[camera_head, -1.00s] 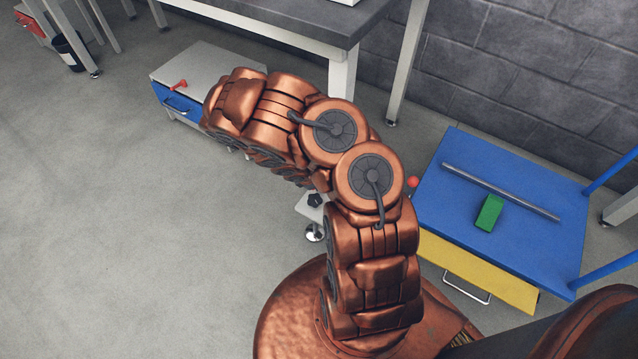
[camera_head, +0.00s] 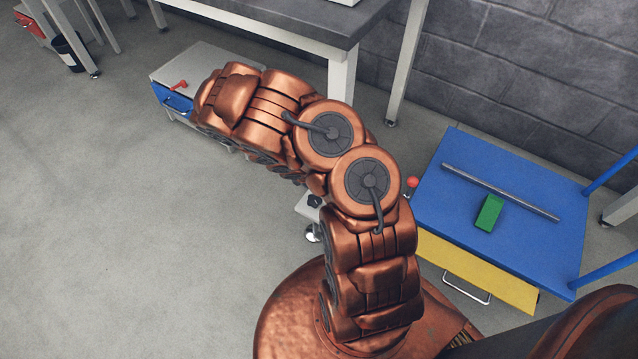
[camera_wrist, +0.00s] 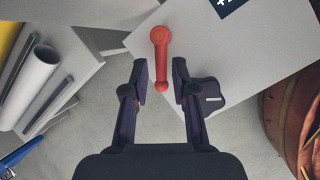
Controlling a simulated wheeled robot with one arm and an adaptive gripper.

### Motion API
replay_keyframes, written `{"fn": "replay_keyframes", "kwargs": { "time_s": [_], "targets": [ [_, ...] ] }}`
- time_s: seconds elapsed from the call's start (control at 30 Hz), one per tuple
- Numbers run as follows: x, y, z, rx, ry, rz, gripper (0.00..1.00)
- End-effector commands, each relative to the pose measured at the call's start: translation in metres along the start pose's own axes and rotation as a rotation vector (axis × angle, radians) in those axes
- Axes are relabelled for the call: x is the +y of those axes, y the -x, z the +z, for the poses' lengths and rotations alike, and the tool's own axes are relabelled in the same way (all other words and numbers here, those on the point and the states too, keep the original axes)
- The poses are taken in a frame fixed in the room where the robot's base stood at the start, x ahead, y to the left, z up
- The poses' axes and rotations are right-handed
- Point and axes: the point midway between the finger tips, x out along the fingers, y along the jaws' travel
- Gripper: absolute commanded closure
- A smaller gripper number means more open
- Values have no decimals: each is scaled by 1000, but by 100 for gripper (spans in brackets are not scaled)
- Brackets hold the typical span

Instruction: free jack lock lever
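A red lever (camera_wrist: 160,58) with a rounded, wider end and a small ball end lies over a light grey plate (camera_wrist: 250,65) in the wrist view. My gripper (camera_wrist: 160,74) is open, with one dark finger on each side of the lever's lower part. Gaps show between the fingers and the lever; contact is not visible. In the head view my arm hides the gripper. A red ball (camera_head: 412,182) shows beside my arm there; I cannot tell whether it belongs to this lever.
A black knob (camera_wrist: 206,96) sits just right of the right finger. In the head view, a blue-topped cart (camera_head: 440,205) carries a metal rod (camera_head: 500,191) and a green block (camera_head: 489,212). Floor at left is clear.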

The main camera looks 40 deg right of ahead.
Motion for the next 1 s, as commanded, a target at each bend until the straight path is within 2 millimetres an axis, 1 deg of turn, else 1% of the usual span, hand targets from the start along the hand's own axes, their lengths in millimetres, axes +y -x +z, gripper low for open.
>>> {"fn": "replay_keyframes", "kwargs": {
  "time_s": [0.3,0.6,0.8,1.0],
  "targets": [
    [-1,44,-1,1,-1,0,73],
    [0,81,-1,3,-2,1,73],
    [-2,94,0,-1,-1,-4,73],
    [-2,98,0,0,-1,-5,73]
  ]
}}
